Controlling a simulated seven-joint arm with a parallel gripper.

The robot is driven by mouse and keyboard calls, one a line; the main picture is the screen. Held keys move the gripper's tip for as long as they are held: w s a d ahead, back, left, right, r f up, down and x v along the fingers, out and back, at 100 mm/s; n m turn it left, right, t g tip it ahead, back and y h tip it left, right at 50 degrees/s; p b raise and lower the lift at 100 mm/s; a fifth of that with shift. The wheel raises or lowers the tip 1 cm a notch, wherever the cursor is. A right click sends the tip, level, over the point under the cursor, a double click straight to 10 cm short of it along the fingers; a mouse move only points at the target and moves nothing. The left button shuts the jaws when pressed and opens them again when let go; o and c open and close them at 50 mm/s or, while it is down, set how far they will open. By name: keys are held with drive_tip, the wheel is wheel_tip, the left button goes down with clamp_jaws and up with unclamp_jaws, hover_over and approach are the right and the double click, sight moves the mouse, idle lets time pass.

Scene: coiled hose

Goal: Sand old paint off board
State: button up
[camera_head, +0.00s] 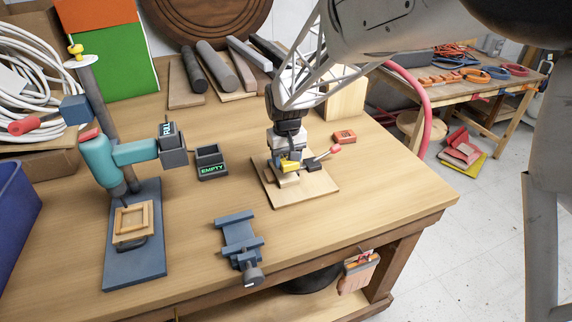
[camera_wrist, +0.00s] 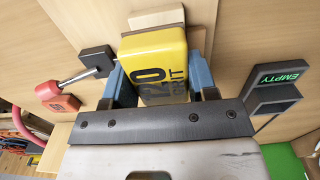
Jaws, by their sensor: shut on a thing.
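One blue finger is on each side of the block in the wrist view. In the head view the yellow block (camera_head: 291,165) is low over a light wooden board (camera_head: 322,186) on the bench. Smaller pale wooden pieces show beneath the block. I cannot tell whether the block touches the wood. Old paint cannot be made out; the gripper covers much of the board.
A red-tipped clamp (camera_head: 335,149) stands at the board's right side. A dark box marked EMPTY (camera_head: 211,166) is left of the board, and a blue vise (camera_head: 238,240) is in front. A teal drill press (camera_head: 100,160) stands farther left. A small red box (camera_head: 345,137) lies behind right.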

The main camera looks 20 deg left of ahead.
sight(286, 156)
drive_tip(key=shift+r, duration=2.25)
drive_tip(key=shift+f, duration=0.2)
drive_tip(key=shift+f, duration=0.15)
